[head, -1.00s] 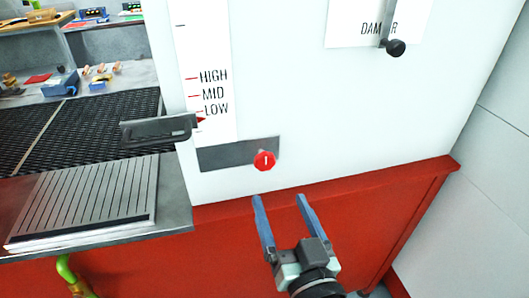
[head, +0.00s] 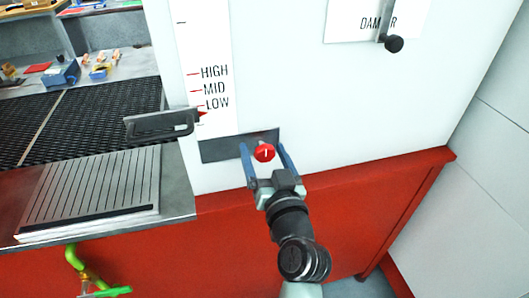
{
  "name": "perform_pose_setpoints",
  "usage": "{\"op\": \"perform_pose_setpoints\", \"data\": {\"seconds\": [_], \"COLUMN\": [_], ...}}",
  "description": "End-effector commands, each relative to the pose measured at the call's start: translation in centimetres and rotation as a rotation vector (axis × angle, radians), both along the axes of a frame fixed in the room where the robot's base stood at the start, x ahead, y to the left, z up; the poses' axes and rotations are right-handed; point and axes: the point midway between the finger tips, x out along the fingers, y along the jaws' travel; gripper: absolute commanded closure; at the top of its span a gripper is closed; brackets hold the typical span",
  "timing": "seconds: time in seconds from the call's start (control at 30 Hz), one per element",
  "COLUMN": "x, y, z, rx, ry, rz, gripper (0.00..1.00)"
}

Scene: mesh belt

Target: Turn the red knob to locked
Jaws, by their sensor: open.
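The red knob (head: 264,153) sits on a dark grey plate (head: 222,149) low on the white panel. A short white line on its face is slightly tilted, leaning right at the top. My gripper (head: 263,149) is open, with one blue finger to the left of the knob and the other to its right. The knob shows between the fingers. I cannot tell whether either finger touches it. No lock markings can be read on the plate.
A grey handle (head: 160,125) with a red pointer juts out by the LOW mark, left of the knob. A black-knobbed damper lever (head: 393,43) is at the upper right. A ribbed metal plate (head: 90,194) and the mesh belt (head: 80,115) are at the left.

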Motion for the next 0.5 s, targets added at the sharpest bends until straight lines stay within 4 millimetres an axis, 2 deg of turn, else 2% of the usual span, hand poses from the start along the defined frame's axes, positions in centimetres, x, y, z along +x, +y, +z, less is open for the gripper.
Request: {"op": "perform_pose_setpoints", "data": {"seconds": [0.07,0.5], "x": [-0.02,-0.05], "y": [0.00,-0.01], "z": [0.00,-0.01], "rx": [0.000,0.000], "ry": [0.000,0.000], "rz": [0.000,0.000], "gripper": [0.20,0.99]}}
